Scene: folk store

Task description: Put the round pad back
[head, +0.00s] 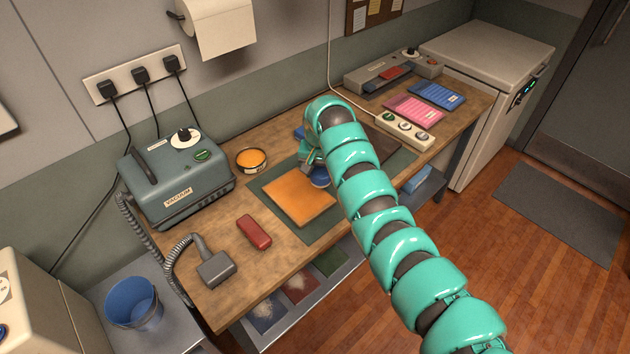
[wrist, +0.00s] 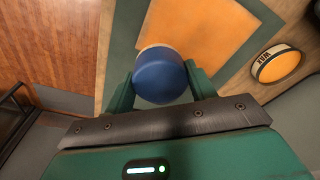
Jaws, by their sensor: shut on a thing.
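My gripper (wrist: 160,82) is shut on the round pad, a blue round piece (wrist: 160,78) with a pale edge at its far side. Both green fingers press its sides in the wrist view. In the head view my gripper (head: 313,172) is partly hidden by my arm. The blue pad (head: 320,179) shows there just beside the right corner of a flat orange sheet (head: 298,196) on a dark green mat (head: 257,195). I cannot tell whether the pad touches anything below.
A grey vacuum unit (head: 177,172), a red block (head: 254,232) and a hose nozzle (head: 216,269) occupy the bench's left part. Pink (head: 413,108) and blue (head: 437,95) cards and a knobbed strip (head: 405,131) lie at the right. A blue bucket (head: 131,301) stands at lower left.

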